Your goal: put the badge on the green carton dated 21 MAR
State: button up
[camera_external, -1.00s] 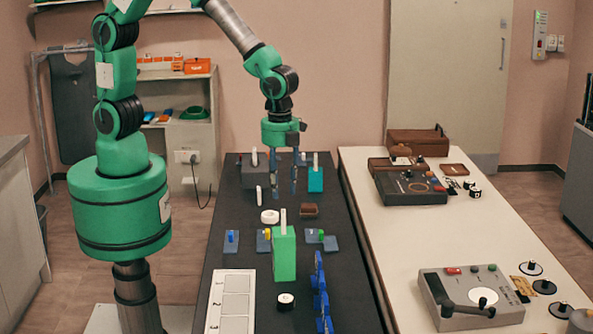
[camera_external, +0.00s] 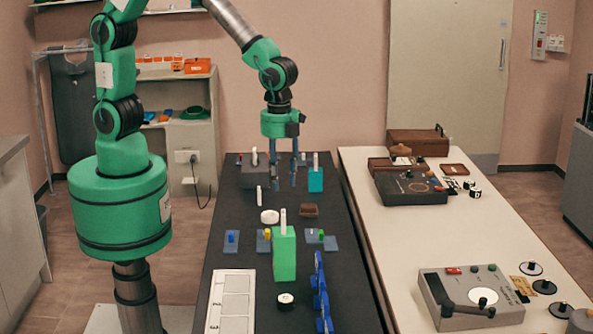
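A bright green carton (camera_external: 284,258) stands upright near the middle of the dark table, with a white upright piece on its top. A smaller teal carton (camera_external: 316,181) stands farther back, also with a white upright piece. No date is legible on either, and I cannot pick out the badge for certain. My gripper (camera_external: 284,187) points down over the back of the table, between a dark grey box (camera_external: 255,178) and the teal carton. Its two fingers are apart, with nothing visibly held between them.
A white roll (camera_external: 269,216), a brown block (camera_external: 308,210) and blue plates with coloured pegs (camera_external: 231,241) lie between my gripper and the green carton. A white numbered panel (camera_external: 238,279) and a blue rack (camera_external: 320,290) are nearer. A white table (camera_external: 405,232) with devices stands right.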

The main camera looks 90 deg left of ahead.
jog(key=s+a+r+n+t, duration=0.1)
jog(key=s+a+r+n, duration=0.3)
jog(key=a+r, duration=0.45)
jog(key=s+a+r+n+t, duration=0.25)
jog(key=a+r+n, duration=0.35)
jog(key=r, duration=0.4)
jog(key=s+a+r+n+t, duration=0.1)
jog(key=s+a+r+n, duration=0.2)
jog(key=s+a, duration=0.2)
jog(key=s+a+r+n+t, duration=0.1)
jog(key=s+a+r+n, duration=0.2)
jog(key=s+a, duration=0.3)
jog(key=s+n, duration=0.1)
jog(key=s, duration=0.3)
jog(key=shift+r+n, duration=0.3)
jog(key=shift+r, duration=0.05)
jog(key=shift+f, duration=0.1)
notch_tip(320, 180, down, 6)
jog(key=b, duration=0.6)
